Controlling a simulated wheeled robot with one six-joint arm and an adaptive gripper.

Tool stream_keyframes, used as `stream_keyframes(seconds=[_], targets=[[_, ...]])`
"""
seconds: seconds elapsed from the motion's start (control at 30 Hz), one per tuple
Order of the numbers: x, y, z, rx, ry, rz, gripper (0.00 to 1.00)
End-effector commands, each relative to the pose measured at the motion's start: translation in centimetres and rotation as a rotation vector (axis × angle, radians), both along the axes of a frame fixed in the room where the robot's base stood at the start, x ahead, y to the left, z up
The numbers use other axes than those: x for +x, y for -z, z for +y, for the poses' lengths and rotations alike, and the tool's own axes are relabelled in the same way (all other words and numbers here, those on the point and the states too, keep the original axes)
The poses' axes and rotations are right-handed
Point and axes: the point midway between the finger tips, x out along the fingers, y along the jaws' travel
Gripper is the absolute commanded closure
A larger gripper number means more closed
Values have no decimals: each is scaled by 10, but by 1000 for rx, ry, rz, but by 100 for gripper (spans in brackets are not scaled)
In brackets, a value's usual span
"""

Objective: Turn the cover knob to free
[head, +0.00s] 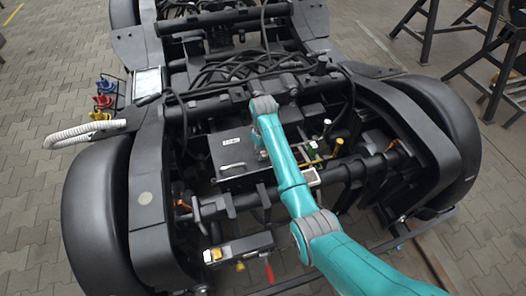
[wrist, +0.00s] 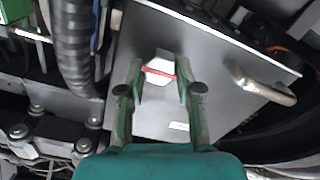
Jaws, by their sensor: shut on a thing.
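The grey cover (head: 228,147) is a flat metal plate in the middle of the bogie, with a bar handle (head: 232,166) and a small white label. In the wrist view the cover (wrist: 215,65) fills the middle, with its handle (wrist: 262,84) at the right. The cover knob (wrist: 160,70) shows as a pale face with a red line lying nearly across the picture. My gripper (wrist: 160,84) has one finger on each side of the knob and is shut on it. In the head view my arm hides the knob, and the fingertips are hard to make out.
Black hoses (head: 235,68) lie behind the cover, and a thick ribbed hose (wrist: 72,45) runs left of it in the wrist view. Large black wheels (head: 98,215) flank the bogie. A box with a red lever (head: 268,272) stands at the front. Paved floor is open at left.

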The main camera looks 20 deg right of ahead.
Motion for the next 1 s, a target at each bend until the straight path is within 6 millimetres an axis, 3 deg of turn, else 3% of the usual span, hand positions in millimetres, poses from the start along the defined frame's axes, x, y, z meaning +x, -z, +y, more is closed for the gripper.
stream_keyframes(seconds=[0.17, 0.2, 0.27, 0.3, 0.67, 0.77, 1.0], targets=[[0, 0, 0, 0, -1, 0, 100], [0, 0, 0, 0, 0, 0, 58], [0, 0, 0, 0, 0, 0, 43], [0, 0, 0, 0, 0, 0, 40], [0, -4, 0, 0, 1, -1, 40], [1, -15, 0, 0, 1, -2, 40], [1, -60, 0, 0, 1, -3, 40]])
